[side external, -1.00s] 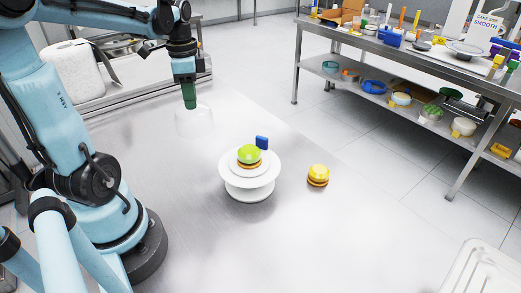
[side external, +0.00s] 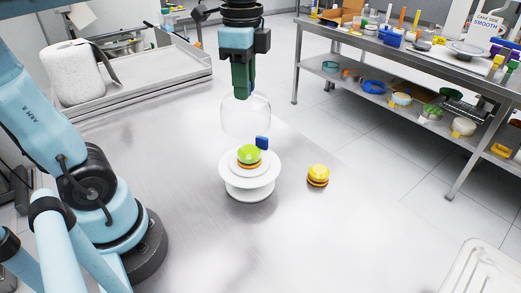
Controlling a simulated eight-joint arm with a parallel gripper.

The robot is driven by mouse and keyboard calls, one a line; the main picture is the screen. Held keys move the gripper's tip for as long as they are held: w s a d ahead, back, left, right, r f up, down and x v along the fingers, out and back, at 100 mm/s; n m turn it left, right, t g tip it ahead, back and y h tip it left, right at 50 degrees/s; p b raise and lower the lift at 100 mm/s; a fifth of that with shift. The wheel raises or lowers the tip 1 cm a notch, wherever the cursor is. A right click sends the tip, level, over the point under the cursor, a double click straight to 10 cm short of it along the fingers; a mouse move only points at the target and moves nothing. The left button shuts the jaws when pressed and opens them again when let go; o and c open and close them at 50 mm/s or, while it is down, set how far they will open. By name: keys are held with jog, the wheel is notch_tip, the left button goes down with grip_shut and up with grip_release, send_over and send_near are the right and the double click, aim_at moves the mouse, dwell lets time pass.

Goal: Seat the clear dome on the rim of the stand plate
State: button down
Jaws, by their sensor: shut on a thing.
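My gripper (side external: 242,92) points down and is shut on the top of the clear dome (side external: 246,115). The dome hangs upright above the white stand plate (side external: 232,182), its lower edge apart from the rim and close above the cake. A small layered cake with a green top (side external: 249,155) sits on the middle of the plate. A small blue block (side external: 262,143) shows at the back right of the cake; I cannot tell whether it touches the plate. The knob of the dome is hidden by the fingers.
A second small cake with a yellow top (side external: 318,174) sits on the steel table (side external: 330,240) to the right of the stand. A paper roll (side external: 72,72) and a shallow tray (side external: 140,80) are at the back left. The table front is clear.

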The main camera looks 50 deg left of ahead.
aim_at(247, 105)
jog(key=shift+s+d+r, duration=0.1)
jog(key=shift+d+r, duration=0.1)
jog(key=shift+d, duration=0.35)
jog(key=shift+f, duration=0.15)
jog(key=shift+f, duration=2.35)
jog(key=shift+f, duration=2.65)
dwell(1.1)
jog(key=c, duration=0.9)
grip_release()
